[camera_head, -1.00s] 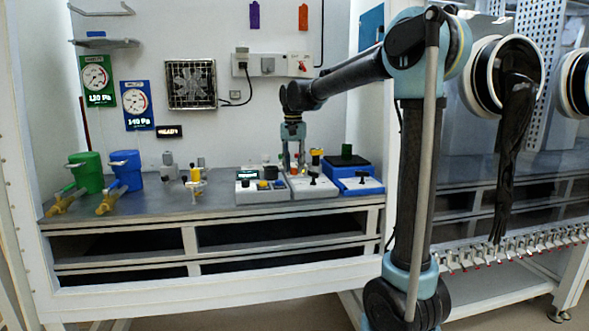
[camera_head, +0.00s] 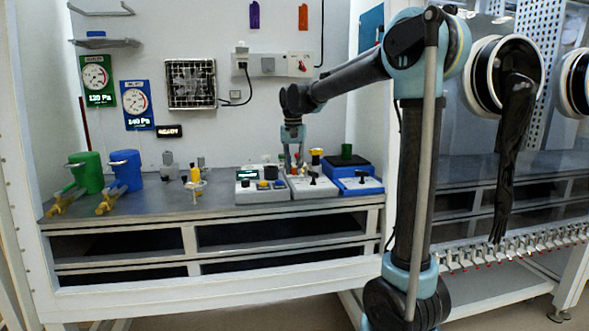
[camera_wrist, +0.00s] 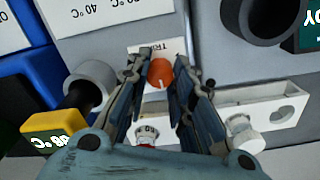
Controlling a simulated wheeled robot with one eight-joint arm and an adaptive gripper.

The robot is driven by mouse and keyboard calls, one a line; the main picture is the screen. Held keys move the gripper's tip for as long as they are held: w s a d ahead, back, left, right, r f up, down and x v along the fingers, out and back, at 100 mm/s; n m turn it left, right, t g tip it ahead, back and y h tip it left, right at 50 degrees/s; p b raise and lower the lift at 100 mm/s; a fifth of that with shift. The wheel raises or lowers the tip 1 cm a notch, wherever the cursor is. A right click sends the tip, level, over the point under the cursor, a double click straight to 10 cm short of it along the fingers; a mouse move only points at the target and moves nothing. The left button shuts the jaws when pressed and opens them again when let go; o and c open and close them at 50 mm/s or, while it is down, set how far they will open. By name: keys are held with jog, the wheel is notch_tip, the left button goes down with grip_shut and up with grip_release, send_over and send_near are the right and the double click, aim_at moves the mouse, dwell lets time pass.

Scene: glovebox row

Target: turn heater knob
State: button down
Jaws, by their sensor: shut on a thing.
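An orange-red knob (camera_wrist: 160,73) with a white pointer line sits on a light grey panel in the wrist view. A partly covered label stands beside it. My gripper (camera_wrist: 163,59) has its two fingers on either side of the knob and is shut on it. In the head view my gripper (camera_head: 294,162) points down at the back of the grey-white box (camera_head: 312,190) in the middle of the bench.
A yellow tag (camera_wrist: 55,130) and a grey ring with a dark rod (camera_wrist: 92,80) lie close left of the fingers in the wrist view. A white rack with vials (camera_wrist: 285,92) is close right. A blue box (camera_head: 362,188) stands right on the bench.

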jog(key=n, duration=0.4)
jog(key=shift+n, duration=0.3)
jog(key=n, duration=0.9)
jog(key=shift+n, duration=1.7)
jog(key=shift+w, duration=0.1)
jog(key=c, duration=1.7)
grip_release()
jog(key=shift+o, duration=0.2)
notch_tip(320, 180, up, 12)
